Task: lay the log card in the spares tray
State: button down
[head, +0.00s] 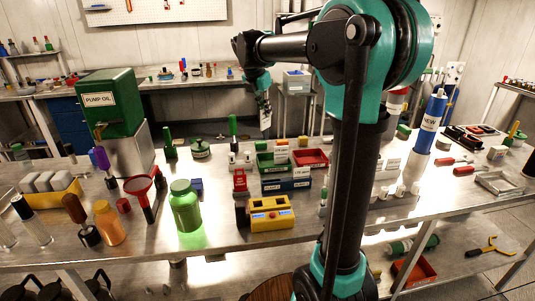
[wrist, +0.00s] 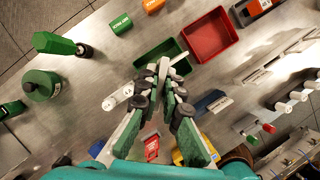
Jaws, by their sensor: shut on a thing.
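My gripper (head: 262,88) hangs high above the bench, pointing down, shut on a thin white card (head: 265,119), which I take as the log card. In the wrist view my gripper (wrist: 162,82) holds the card (wrist: 163,71) nearly edge-on. Below are three small open trays: a green one (wrist: 146,58), a red one (wrist: 211,57) and a blue one (wrist: 215,106). In the head view the red tray (head: 318,165) is right of the green tray (head: 263,168), with the blue tray (head: 285,191) in front. Their labels are too small to read, so I cannot tell which is the spares tray.
A yellow box (head: 272,226) stands in front of the trays, a green bottle (head: 185,212) to its left. White-capped parts crowd the right.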

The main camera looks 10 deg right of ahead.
notch_tip(320, 180, down, 16)
dwell(0.5)
jog(key=shift+f, duration=0.1)
jog(key=c, duration=2)
grip_release()
jog(key=shift+c, duration=0.2)
jog(key=shift+o, duration=0.3)
jog(key=v, duration=1.2)
jog(key=shift+d, duration=0.1)
